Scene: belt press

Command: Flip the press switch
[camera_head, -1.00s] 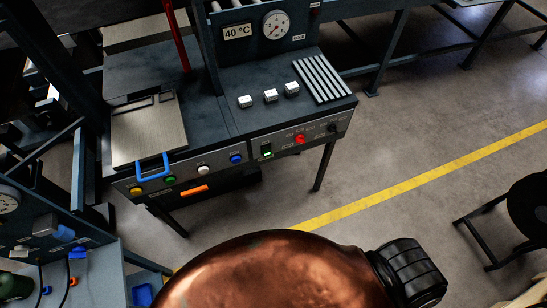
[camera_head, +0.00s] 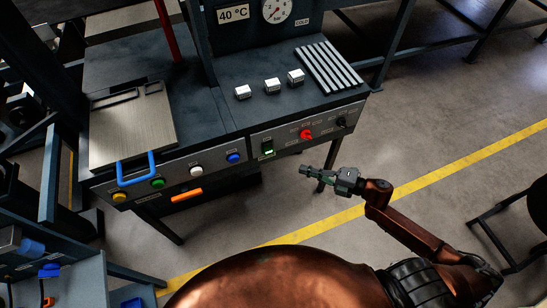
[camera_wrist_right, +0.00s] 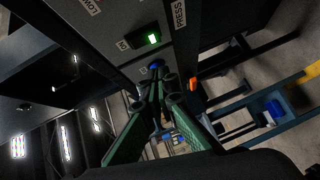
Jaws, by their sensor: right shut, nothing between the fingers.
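The press switch (camera_head: 268,149) is a black rocker with a lit green part, set in the grey front panel of the press. It also shows in the right wrist view (camera_wrist_right: 146,39), between white labels, one reading PRESS. My right gripper (camera_head: 305,170) is in front of the panel, to the right of the switch in the head view, shut and empty. Its green fingers also show in the right wrist view (camera_wrist_right: 161,77), their tips below the switch in the picture. They look apart from the switch. My left gripper is not in view.
The same front panel has a red knob (camera_head: 306,134), a black knob (camera_head: 341,122) and a blue button (camera_head: 234,158). A blue handle (camera_head: 136,171) sticks out at the left. White blocks (camera_head: 272,85) lie on the press top. Floor in front is clear.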

